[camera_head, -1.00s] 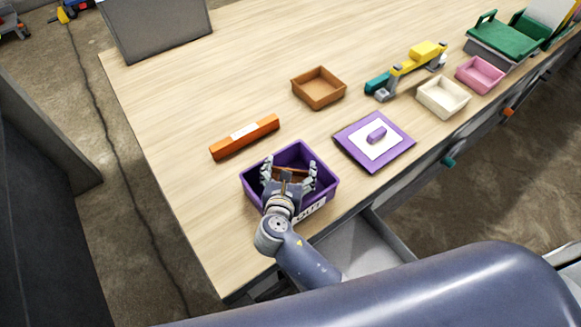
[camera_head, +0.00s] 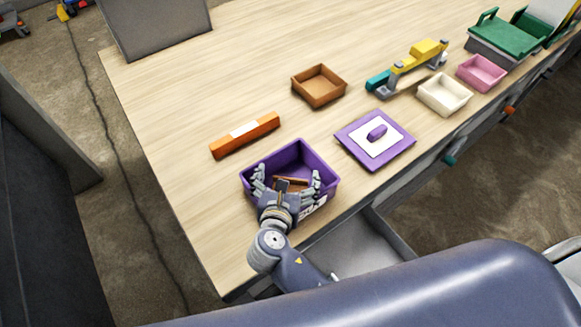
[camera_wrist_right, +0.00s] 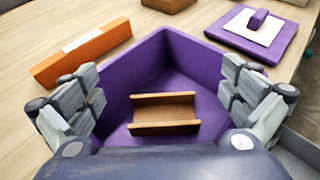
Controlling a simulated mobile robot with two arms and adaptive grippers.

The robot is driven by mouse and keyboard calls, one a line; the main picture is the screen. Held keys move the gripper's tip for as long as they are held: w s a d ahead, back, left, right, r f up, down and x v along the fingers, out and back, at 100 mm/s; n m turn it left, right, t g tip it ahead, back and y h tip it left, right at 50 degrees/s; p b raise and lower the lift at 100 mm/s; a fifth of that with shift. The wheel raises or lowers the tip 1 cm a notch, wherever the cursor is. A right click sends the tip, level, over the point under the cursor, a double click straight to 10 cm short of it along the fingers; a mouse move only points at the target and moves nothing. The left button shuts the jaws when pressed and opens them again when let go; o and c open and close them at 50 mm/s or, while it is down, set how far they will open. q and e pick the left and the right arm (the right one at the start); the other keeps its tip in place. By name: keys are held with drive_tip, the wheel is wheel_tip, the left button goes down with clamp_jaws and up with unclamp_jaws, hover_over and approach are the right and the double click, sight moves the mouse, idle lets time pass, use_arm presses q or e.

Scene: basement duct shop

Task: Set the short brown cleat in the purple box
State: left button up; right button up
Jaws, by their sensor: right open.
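The purple box (camera_head: 320,168) stands open on the wooden table near its front edge. The short brown cleat (camera_head: 291,181) lies inside it; in the right wrist view the cleat (camera_wrist_right: 165,114) shows as a brown channel-shaped piece with two raised sides on the box floor. My right gripper (camera_head: 287,181) is open over the near side of the box, its fingers spread wide at either side of the cleat and not touching it. The right wrist view shows the fingers by the walls of the purple box (camera_wrist_right: 200,62). My left gripper is not in view.
A longer orange bar (camera_head: 245,136) with a white label lies left of the box. The purple lid (camera_head: 352,148) lies to the right. A brown tray (camera_head: 319,101), a yellow and teal tool (camera_head: 408,64), a cream tray (camera_head: 444,108) and a pink tray (camera_head: 480,86) stand farther back.

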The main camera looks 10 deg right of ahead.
drive_tip(key=v, duration=0.7)
drive_tip(key=shift+s+b, duration=0.15)
drive_tip(key=shift+b, duration=0.15)
drive_tip(key=shift+r, duration=0.1)
